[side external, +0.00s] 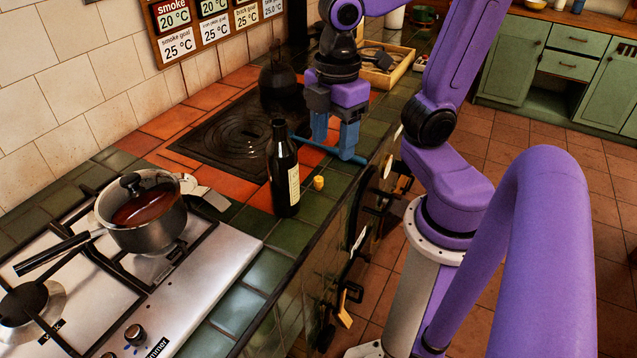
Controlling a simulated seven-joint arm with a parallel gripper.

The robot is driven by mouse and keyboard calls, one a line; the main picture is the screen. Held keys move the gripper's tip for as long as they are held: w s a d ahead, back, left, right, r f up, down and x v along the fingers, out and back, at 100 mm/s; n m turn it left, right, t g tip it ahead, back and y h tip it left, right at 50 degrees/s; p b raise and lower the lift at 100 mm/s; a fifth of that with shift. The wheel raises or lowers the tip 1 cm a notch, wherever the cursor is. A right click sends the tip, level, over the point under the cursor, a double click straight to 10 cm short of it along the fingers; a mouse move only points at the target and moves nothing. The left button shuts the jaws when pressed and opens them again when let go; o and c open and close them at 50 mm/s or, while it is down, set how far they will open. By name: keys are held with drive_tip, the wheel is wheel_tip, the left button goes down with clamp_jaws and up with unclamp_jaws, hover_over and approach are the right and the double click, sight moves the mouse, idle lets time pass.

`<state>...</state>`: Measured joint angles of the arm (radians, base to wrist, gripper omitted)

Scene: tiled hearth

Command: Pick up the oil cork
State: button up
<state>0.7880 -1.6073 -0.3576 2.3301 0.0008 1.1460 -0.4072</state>
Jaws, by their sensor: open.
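The oil cork (318,183) is a small yellow-tan piece on the green tiles near the counter's front edge. It lies just to the right of a dark bottle (284,170) with a cream label, which stands upright. My gripper (328,146) is above and behind the cork, its blue fingers spread apart. It is empty and not touching the cork.
A gas hob with a lidded pot (142,225) is at the left. A dark hotplate (237,137) lies behind the bottle, with a dark kettle (278,82) at its far end. A wooden tray (388,74) is farther back. The counter's front edge is close to the cork.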

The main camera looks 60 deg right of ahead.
drive_tip(key=w+d+n, duration=0.3)
drive_tip(key=w+d, duration=0.4)
drive_tip(key=w, duration=0.2)
drive_tip(key=n, duration=0.2)
hover_over(318, 179)
drive_tip(key=f, duration=2.1)
drive_tip(key=shift+w+a+f, duration=0.1)
drive_tip(key=shift+w+a, duration=0.1)
drive_tip(key=shift+w, duration=0.05)
drive_tip(key=shift+s+d+f, duration=0.1)
drive_tip(key=shift+s+f, duration=0.1)
drive_tip(key=shift+f, duration=0.65)
drive_tip(key=shift+s+d+f, duration=0.1)
drive_tip(key=shift+s+f, duration=0.05)
drive_tip(key=shift+f, duration=1.6)
drive_tip(key=shift+w, duration=0.1)
clamp_jaws()
